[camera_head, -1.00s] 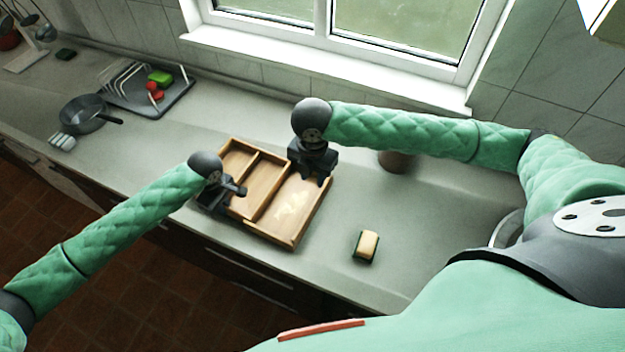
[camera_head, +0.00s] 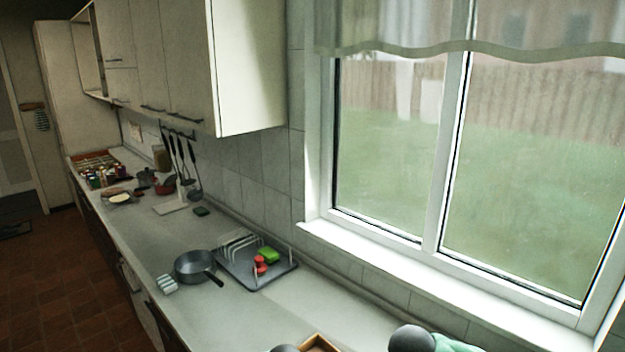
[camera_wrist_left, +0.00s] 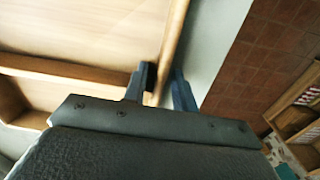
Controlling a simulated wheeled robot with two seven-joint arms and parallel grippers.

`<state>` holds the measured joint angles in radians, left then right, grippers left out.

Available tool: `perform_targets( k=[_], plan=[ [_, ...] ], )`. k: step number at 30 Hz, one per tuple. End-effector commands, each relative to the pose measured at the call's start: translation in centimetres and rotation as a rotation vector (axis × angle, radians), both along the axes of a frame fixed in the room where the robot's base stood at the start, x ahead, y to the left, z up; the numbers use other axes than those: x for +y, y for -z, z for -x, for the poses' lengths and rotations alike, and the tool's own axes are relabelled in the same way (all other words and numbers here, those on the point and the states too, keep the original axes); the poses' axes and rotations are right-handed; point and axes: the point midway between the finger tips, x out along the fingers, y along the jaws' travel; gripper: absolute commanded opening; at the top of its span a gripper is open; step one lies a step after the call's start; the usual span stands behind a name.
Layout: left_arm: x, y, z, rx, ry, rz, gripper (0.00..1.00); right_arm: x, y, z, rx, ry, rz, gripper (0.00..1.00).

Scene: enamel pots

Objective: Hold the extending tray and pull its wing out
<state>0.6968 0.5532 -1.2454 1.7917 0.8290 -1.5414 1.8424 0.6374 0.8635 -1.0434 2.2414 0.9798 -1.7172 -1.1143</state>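The wooden extending tray (camera_head: 321,344) shows only as a corner at the bottom edge of the head view. It fills the upper left of the left wrist view (camera_wrist_left: 85,25), with a divider crossing it. My left gripper (camera_wrist_left: 163,85) has one finger on each side of the tray's thin side wall, and the fingers look closed on it. In the head view only the dark round joint of my left wrist peeks in at the bottom. My right wrist joint shows at the bottom right there, but its fingers are below the picture. The wing's state is hidden.
A grey drying rack (camera_head: 258,270) with red and green items stands on the counter, with a dark pan (camera_head: 195,266) beside it. A window (camera_head: 440,160) is behind the counter. The counter between rack and tray is clear. Utensils hang farther left.

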Motion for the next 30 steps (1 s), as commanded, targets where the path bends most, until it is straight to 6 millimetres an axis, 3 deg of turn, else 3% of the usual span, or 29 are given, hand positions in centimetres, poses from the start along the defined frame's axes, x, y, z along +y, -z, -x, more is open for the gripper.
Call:
perform_targets(
  k=[30],
  plan=[
    [0.0, -6.9, 0.0, 0.0, 0.0, 0.0, 0.27, 0.0, 0.0, 0.0, 0.0, 0.0, 0.0, 0.33]
  ],
)
